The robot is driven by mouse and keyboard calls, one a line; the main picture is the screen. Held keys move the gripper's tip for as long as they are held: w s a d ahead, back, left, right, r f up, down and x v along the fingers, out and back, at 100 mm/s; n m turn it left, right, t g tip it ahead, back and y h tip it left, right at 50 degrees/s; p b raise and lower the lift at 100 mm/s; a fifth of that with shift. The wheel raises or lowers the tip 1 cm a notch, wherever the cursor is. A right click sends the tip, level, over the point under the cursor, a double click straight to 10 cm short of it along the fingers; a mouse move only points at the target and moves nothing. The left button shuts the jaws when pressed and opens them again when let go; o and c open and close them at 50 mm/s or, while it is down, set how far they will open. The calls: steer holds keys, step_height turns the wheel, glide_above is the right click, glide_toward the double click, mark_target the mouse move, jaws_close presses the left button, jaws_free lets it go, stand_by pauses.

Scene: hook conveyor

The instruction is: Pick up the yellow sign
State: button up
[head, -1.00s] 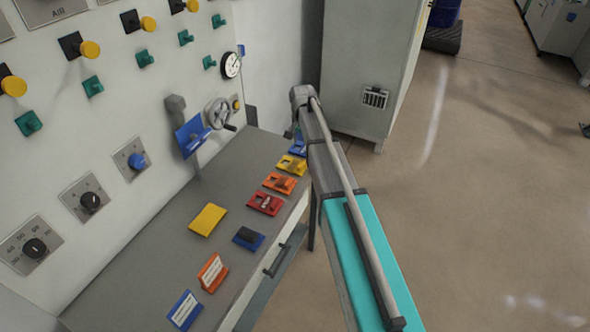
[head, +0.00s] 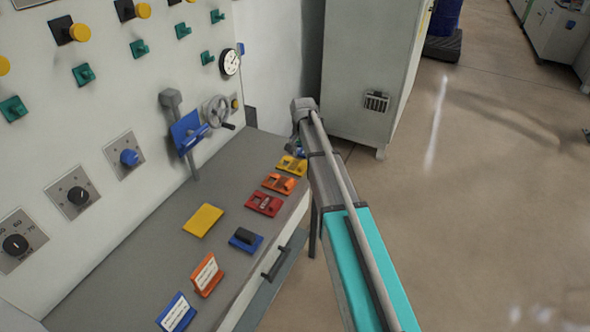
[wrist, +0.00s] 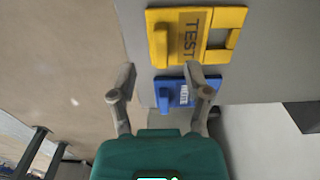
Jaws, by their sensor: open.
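A plain yellow sign (head: 203,220) lies flat on the grey bench top in the head view. A second yellow piece (head: 291,165), with a raised block, lies in the row of tags near the bench's right edge. The wrist view shows a yellow tag (wrist: 190,35) marked TEST at the top, with a blue tag (wrist: 181,93) below it. My gripper (wrist: 159,76) is open and empty, its fingers apart near these two tags; the right finger overlaps the blue tag in the picture. In the head view my gripper is mostly hidden behind my arm.
Orange (head: 279,183), red (head: 264,204) and blue (head: 245,240) tags lie along the bench (head: 150,245). Orange-white (head: 207,275) and blue-white (head: 176,312) signs stand at the front. A control panel (head: 110,95) with knobs and a handwheel (head: 217,112) rises behind.

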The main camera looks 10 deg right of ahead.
mark_target(302, 163)
steer(key=shift+f, duration=0.1)
stand_by(0.3)
steer(key=shift+w+d+f+b, duration=0.1)
steer(key=shift+w+f+b, duration=0.05)
steer(key=shift+f+b, duration=1.15)
steer(key=shift+w+f+b, duration=0.1)
steer(key=shift+f+b, duration=1.1)
steer(key=shift+b, duration=0.1)
jaws_close()
